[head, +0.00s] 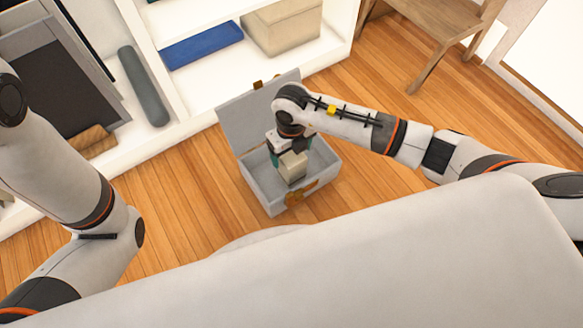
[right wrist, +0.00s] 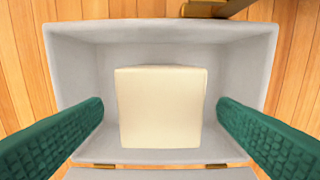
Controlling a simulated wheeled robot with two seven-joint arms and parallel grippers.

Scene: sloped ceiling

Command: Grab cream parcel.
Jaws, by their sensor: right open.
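The cream parcel (head: 292,167) is a pale block inside an open grey box (head: 322,172) on the wooden floor. In the right wrist view the parcel (right wrist: 160,107) lies between the two green finger pads, with a gap on each side. My right gripper (head: 290,160) reaches down into the box over the parcel. It is open, and its fingers (right wrist: 160,118) stand apart on either side of the parcel without visibly touching it. The box's walls (right wrist: 160,32) surround the parcel. My left arm shows at the left of the head view, but its gripper is not seen.
The box's raised lid (head: 243,115) stands at its back, and a brown clasp (head: 300,192) is at its front. A white shelf (head: 200,97) with a blue item (head: 202,45) and a beige box (head: 282,25) stands behind. A wooden chair (head: 440,25) is at upper right. Floor on the right is clear.

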